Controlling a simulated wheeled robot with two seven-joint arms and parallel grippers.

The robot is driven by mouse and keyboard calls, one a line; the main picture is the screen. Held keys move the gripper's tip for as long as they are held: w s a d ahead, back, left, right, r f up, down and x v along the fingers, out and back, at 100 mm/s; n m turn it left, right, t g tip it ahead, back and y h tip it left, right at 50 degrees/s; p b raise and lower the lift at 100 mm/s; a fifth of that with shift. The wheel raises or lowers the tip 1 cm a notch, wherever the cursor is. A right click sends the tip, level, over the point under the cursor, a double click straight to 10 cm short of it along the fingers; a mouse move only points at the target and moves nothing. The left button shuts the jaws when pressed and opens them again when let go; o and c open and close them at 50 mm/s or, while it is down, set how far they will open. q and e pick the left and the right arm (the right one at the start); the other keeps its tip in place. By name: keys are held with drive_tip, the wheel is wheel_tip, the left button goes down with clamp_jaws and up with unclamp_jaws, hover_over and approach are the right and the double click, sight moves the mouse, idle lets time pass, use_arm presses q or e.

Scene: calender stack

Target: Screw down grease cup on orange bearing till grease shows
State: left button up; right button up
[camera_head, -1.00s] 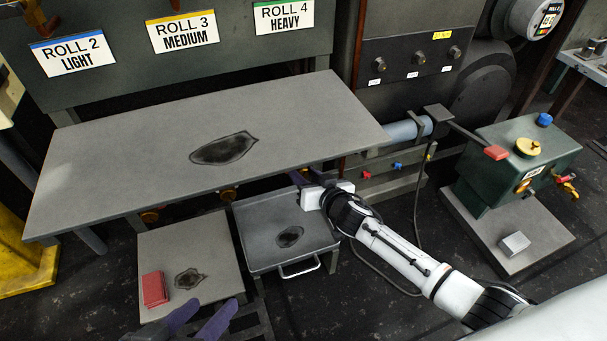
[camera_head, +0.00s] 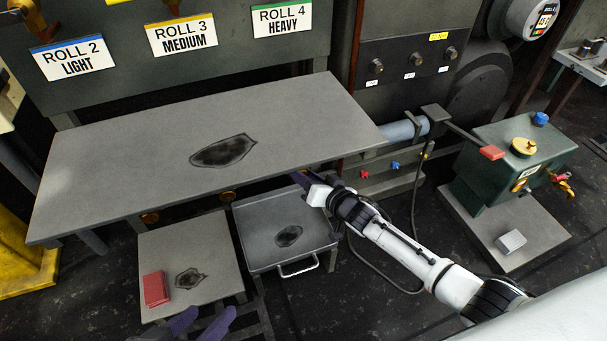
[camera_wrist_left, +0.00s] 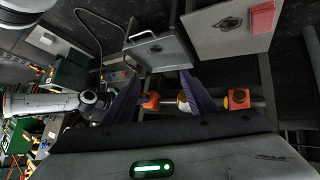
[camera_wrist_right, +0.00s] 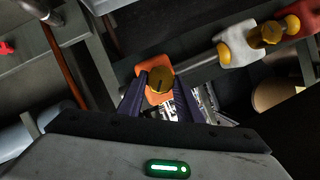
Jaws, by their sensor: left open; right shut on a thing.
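The orange bearing (camera_wrist_right: 152,66) is in the right wrist view, with its brass grease cup (camera_wrist_right: 160,88) between the purple fingers of my right gripper (camera_wrist_right: 160,92). My right gripper is shut on the cup. In the head view the tips of my right gripper (camera_head: 303,178) reach under the front edge of the long table, which hides the bearing and cup. An orange bearing also shows in the left wrist view (camera_wrist_left: 152,100). I cannot make out any grease at the cup. My left gripper (camera_head: 205,318) is open and empty, low in front of the small table.
A white bearing (camera_wrist_right: 238,48) and a red bearing (camera_wrist_right: 308,15) sit farther along the same shaft. The long grey table (camera_head: 110,180) overhangs the work spot. A tray with a handle (camera_head: 270,250) and a red block (camera_head: 156,289) are below. A green pump box (camera_head: 515,165) stands right.

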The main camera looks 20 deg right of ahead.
drive_tip(key=o, duration=1)
drive_tip(key=shift+o, duration=0.2)
use_arm(q)
drive_tip(key=shift+r, duration=0.15)
use_arm(e)
drive_tip(key=shift+s, duration=0.1)
use_arm(q)
drive_tip(key=a+p, duration=0.1)
drive_tip(key=p, duration=0.1)
drive_tip(key=a+n+y+p, duration=0.1)
drive_tip(key=a+p, duration=0.1)
drive_tip(key=p, duration=0.1)
drive_tip(key=shift+s+t, duration=0.3)
drive_tip(key=shift+s, duration=0.1)
use_arm(e)
drive_tip(key=v, duration=1)
drive_tip(key=shift+r, duration=0.1)
